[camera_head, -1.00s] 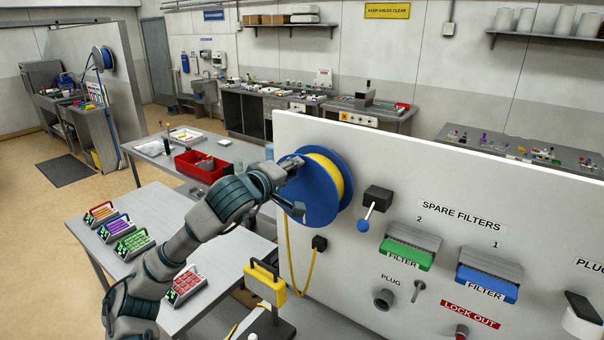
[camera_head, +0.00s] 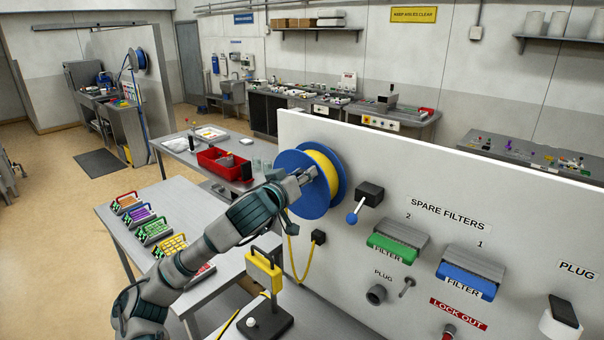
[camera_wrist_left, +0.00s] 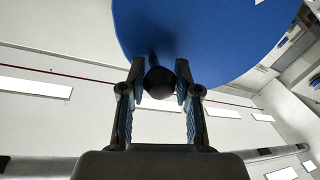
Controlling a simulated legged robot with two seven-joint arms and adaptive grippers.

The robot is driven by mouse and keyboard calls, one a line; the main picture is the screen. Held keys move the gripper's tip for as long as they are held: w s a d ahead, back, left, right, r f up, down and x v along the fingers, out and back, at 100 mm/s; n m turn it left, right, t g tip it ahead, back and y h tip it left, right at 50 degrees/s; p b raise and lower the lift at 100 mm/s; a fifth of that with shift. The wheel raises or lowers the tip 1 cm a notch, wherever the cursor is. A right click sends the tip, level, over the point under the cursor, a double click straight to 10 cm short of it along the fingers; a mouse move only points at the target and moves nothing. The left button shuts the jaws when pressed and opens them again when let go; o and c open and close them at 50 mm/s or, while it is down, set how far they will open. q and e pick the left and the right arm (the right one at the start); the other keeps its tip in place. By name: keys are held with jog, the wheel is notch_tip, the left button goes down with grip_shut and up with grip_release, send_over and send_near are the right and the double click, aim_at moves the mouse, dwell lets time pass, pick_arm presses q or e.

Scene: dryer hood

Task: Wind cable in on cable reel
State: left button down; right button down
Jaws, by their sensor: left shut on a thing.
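The cable reel is a blue disc (camera_head: 316,207) on the white panel, with yellow cable (camera_head: 327,166) wound behind its front flange. A yellow length of cable (camera_head: 308,266) hangs below it in a loop to a small black box (camera_head: 318,237). My left gripper (camera_head: 305,176) is at the reel's front face. In the wrist view, its two fingers (camera_wrist_left: 158,82) are shut on a round black knob (camera_wrist_left: 159,86), the reel's crank handle, in front of the blue disc (camera_wrist_left: 205,35). My right gripper is not in view.
A black box with a blue-knobbed lever (camera_head: 354,215) is right of the reel. Green (camera_head: 392,248) and blue (camera_head: 467,280) filters are farther right. Several coloured cases lie on the grey table (camera_head: 181,193) at left.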

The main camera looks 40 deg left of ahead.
pick_arm(q)
jog(key=shift+d+f+m, duration=0.3)
jog(key=shift+f, duration=0.15)
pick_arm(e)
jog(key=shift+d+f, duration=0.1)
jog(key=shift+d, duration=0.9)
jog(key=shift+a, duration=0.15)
pick_arm(q)
jog(key=c, duration=0.9)
grip_release()
jog(key=shift+a, duration=0.1)
jog(key=shift+c, duration=0.2)
jog(key=shift+o, duration=0.6)
jog(key=shift+w+a, duration=0.1)
jog(key=shift+a, duration=0.2)
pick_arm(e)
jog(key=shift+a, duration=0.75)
